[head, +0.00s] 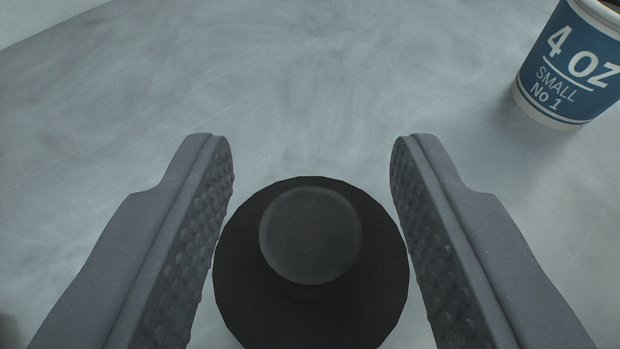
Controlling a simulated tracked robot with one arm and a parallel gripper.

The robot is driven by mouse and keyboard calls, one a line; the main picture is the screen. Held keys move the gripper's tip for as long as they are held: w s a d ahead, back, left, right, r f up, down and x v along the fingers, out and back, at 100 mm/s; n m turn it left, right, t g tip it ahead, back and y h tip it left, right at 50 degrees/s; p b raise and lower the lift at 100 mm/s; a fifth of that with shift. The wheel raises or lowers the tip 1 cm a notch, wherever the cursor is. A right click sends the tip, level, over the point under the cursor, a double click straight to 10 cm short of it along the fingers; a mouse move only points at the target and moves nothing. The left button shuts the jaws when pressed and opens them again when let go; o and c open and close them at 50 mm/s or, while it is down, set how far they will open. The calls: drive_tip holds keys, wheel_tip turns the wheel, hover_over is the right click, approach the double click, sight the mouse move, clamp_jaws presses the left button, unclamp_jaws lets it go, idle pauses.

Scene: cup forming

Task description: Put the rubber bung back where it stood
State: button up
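The rubber bung (250,300) is black and round, with a smaller, slightly lighter raised disc on its upper face. It is at the bottom centre of the head view, between the two ridged grey fingers of my gripper (311,165). The left and right sides of its wide part meet the inner pads of both fingers, so my gripper looks shut on it. The fingertips reach a little past the bung. Its underside is hidden, and I cannot tell whether it touches the surface below.
A blue and white paper cup (570,68) marked "4 OZ SMALL No 1" stands upright at the upper right, apart from my gripper. The pale grey worktop (300,80) is clear ahead and to the left. Its edge shows at the upper left corner.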

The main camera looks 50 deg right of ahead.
drive_tip(key=shift+s+a+f, duration=0.1)
drive_tip(key=shift+s+f, duration=0.1)
drive_tip(key=shift+f, duration=0.5)
drive_tip(key=shift+r, duration=0.25)
drive_tip(key=shift+a+r, duration=0.15)
drive_tip(key=shift+r, duration=0.15)
drive_tip(key=p+v, duration=0.1)
drive_tip(key=v, duration=0.2)
drive_tip(key=r+p+v, duration=0.1)
drive_tip(key=v, duration=0.3)
drive_tip(key=shift+w, duration=0.1)
